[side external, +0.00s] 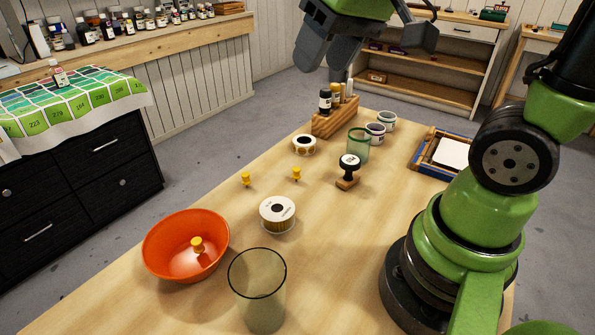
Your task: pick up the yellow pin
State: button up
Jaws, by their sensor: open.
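Three yellow pins are in the side external view. One yellow pin (246,179) is on the table left of centre. A second yellow pin (297,174) is on the table a little to its right. A third yellow pin (197,244) lies inside the orange bowl (160,228) at the front left. My gripper (327,54) is high above the far part of the table, beyond the pins and apart from them. Its dark fingers are open with nothing visible between them.
A ribbon spool (277,214) stands close in front of the pins. A tape roll (304,145), a stamp (348,170), a green glass (358,146), small cups (376,133) and a wooden bottle rack (335,118) stand behind. A tall clear glass (258,290) is at the front.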

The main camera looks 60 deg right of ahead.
jog(key=w+d+f+g, duration=0.2)
jog(key=w+d+f, duration=0.1)
jog(key=w+f, duration=0.15)
jog(key=n+g, duration=0.3)
send_over(296, 168)
jog(key=shift+h, duration=0.4)
notch_tip(296, 168, down, 19)
jog(key=shift+r, duration=0.15)
jog(key=shift+f, duration=3.15)
grip_shut()
